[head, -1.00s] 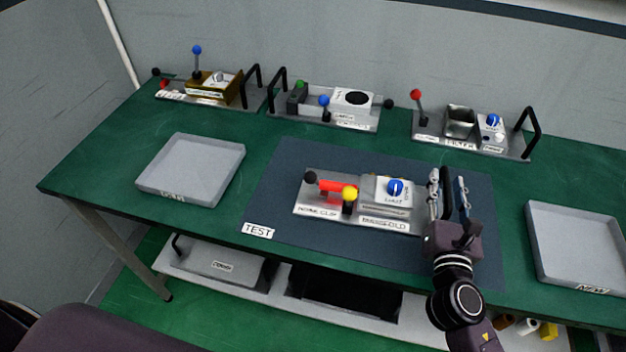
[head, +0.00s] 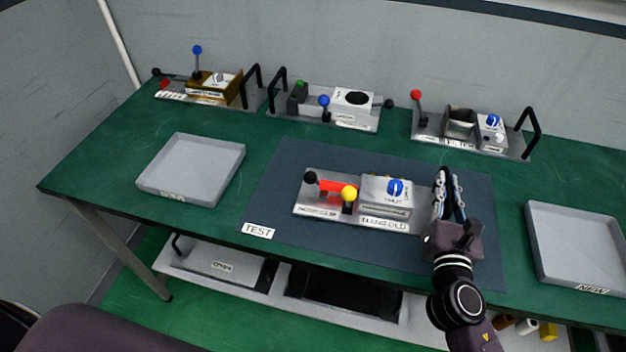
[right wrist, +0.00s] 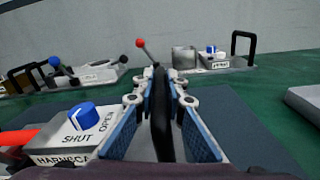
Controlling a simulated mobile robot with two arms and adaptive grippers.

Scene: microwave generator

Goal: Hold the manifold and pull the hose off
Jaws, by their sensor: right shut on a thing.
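The manifold (head: 376,208) is a metal box with a blue knob on a pale plate, lying on the dark test mat. The knob (head: 395,187) sits by the word SHUT; it also shows in the right wrist view (right wrist: 82,117). The short red hose (head: 334,186) joins the box's left side, beside a yellow-ball lever (head: 349,194) and a black ball (head: 310,177). My right gripper (head: 447,178) is shut on the black upright handle (right wrist: 161,115) at the plate's right end, one finger on each side. My left gripper is out of view.
A grey tray (head: 192,194) stands left of the mat (head: 290,157) and another, labelled NEW, (head: 537,212) stands right. Three fixtures with levers and handles line the table's back edge, including one with a red-ball lever (head: 416,95). Green table (head: 110,150) shows between them.

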